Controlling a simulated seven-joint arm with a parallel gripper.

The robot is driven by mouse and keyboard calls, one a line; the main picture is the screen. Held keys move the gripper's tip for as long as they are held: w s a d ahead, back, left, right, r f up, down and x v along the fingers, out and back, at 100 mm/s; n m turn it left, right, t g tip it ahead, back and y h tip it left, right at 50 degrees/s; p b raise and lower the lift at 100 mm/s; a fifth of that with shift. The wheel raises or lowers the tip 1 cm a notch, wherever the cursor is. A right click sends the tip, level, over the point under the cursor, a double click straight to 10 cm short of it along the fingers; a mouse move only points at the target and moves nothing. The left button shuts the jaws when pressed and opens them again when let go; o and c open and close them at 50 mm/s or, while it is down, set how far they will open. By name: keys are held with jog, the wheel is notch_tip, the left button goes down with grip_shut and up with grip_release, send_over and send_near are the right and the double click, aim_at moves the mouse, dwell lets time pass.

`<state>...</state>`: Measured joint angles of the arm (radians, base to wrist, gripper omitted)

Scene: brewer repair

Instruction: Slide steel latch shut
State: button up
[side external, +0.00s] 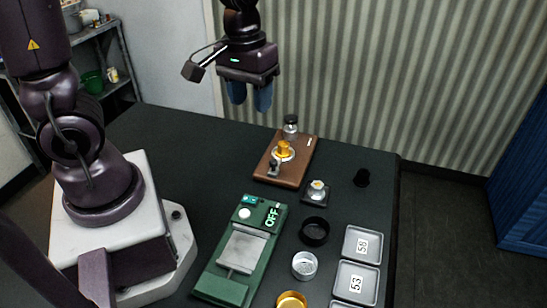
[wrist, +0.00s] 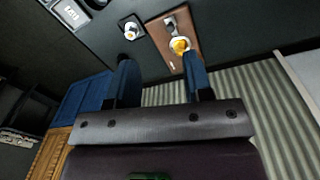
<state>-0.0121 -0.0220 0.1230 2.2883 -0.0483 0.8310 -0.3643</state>
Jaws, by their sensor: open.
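My gripper (side external: 250,98) is open and empty, raised well above the back of the dark table. Its two blue fingers point down, apart from everything. A brown wooden board (side external: 296,172) lies below it, with a yellow-orange knob (side external: 283,149) on a pale round base. A small grey metal piece (side external: 273,168) stands at the board's near end; it may be the steel latch, but its position is too small to read. In the wrist view, the board (wrist: 155,29) lies beyond my gripper (wrist: 160,60), and the right finger overlaps its edge.
A green device (side external: 220,284) with an "OFF" display stands in front. A small dark square stand (side external: 315,196), a black ring (side external: 314,231) and grey trays (side external: 362,245) are to the right. The table's back left is clear.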

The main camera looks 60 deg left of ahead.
aim_at(274, 161)
jog(key=w+a+f+n, duration=0.4)
jog(key=w+f+n, duration=0.25)
jog(key=n, duration=0.55)
jog(key=shift+g, duration=0.3)
notch_tip(274, 161, down, 13)
jog(key=shift+s+d+f, duration=0.1)
jog(key=shift+f, duration=0.1)
